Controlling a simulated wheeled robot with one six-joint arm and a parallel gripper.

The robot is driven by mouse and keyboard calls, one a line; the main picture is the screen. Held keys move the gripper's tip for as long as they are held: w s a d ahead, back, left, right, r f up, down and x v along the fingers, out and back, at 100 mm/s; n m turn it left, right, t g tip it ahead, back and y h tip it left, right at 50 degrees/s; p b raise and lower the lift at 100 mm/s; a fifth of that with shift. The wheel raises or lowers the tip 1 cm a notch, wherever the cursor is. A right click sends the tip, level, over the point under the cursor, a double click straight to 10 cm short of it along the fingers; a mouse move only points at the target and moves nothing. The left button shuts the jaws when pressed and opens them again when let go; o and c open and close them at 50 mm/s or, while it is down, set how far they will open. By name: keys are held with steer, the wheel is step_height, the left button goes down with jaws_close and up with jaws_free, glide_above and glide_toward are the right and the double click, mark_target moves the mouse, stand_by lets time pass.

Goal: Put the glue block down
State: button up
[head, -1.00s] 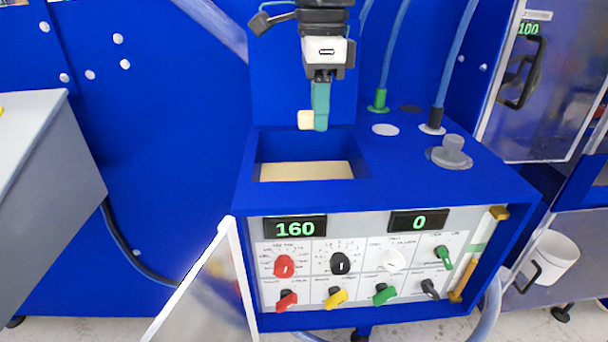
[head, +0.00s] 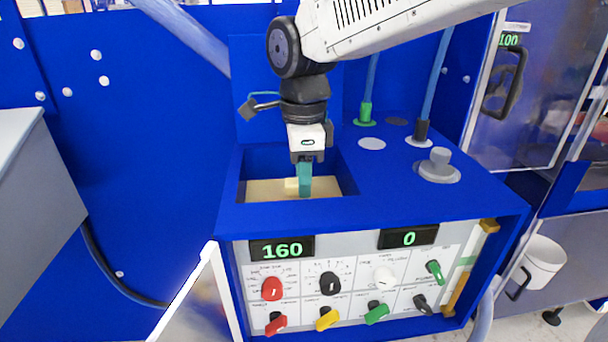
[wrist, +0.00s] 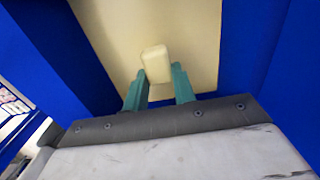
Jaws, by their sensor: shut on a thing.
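The glue block (head: 291,184) is a small cream-yellow block at the tips of my gripper (head: 304,187). In the wrist view the glue block (wrist: 156,64) sits between the two teal fingers of my gripper (wrist: 158,78), which are shut on it. My gripper points down into the square well of the blue machine. The pale yellow floor of the well (head: 262,190) lies below and around the block. I cannot tell whether the block touches that floor.
The blue well walls (head: 352,178) stand close around my gripper. A grey knob (head: 439,165) and hose fittings stand on the machine top to the right. The front control panel (head: 340,285) has displays reading 160 and 0. An open flap hangs at lower left.

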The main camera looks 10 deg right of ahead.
steer(key=shift+f, duration=0.45)
steer(key=shift+f, duration=0.15)
steer(key=o, duration=0.9)
steer(key=shift+o, duration=0.2)
step_height(320, 180, up, 13)
